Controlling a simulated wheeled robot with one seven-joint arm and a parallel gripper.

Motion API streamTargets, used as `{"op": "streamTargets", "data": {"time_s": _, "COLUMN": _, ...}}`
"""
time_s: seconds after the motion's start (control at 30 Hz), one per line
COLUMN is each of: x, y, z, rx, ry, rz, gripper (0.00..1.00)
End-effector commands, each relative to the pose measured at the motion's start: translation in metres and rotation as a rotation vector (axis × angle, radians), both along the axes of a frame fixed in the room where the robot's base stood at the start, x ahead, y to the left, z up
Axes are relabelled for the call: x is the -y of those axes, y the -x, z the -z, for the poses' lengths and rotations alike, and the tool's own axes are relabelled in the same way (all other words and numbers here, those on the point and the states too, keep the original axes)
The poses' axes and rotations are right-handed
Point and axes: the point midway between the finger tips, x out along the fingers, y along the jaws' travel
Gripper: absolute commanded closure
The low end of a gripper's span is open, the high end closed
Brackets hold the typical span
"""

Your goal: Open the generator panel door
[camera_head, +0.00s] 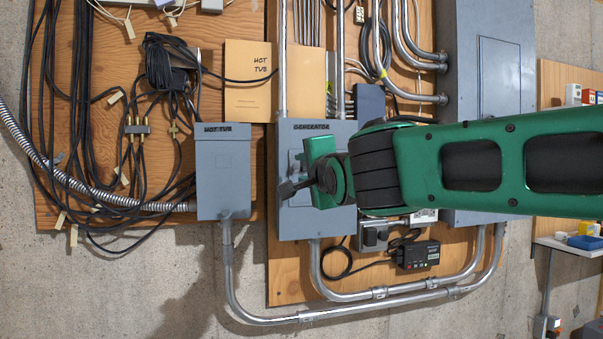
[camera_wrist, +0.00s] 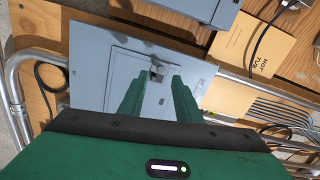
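The generator panel (camera_head: 312,226) is a grey box on the plywood wall, labelled GENERATOR at its top. My gripper (camera_head: 288,188) is in front of it and hides much of its face. In the wrist view the panel (camera_wrist: 88,68) appears turned, with a smaller inset door (camera_wrist: 126,68) that looks shut and flush. A small dark latch (camera_wrist: 157,72) is on the door near one edge. My gripper (camera_wrist: 160,80) shows two green fingers spread apart, with the latch between or just beyond their tips. I cannot tell whether they touch it.
A grey HOT TUB box (camera_head: 222,175) stands left of the panel, with a cardboard sheet (camera_head: 249,82) above. A large grey panel (camera_head: 490,60) is at right. Metal conduits (camera_head: 330,315) run below, and black cables (camera_head: 75,110) hang at left.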

Motion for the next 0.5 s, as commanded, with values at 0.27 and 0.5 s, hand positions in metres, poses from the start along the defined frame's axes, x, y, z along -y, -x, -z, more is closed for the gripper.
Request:
{"op": "streamTargets", "data": {"time_s": 0.27, "x": -0.012, "y": -0.043, "z": 0.001, "rx": -0.001, "ry": 0.001, "rz": 0.001, "gripper": 0.69}}
{"op": "streamTargets", "data": {"time_s": 0.5, "x": -0.017, "y": -0.058, "z": 0.001, "rx": -0.001, "ry": 0.002, "rz": -0.001, "gripper": 0.69}}
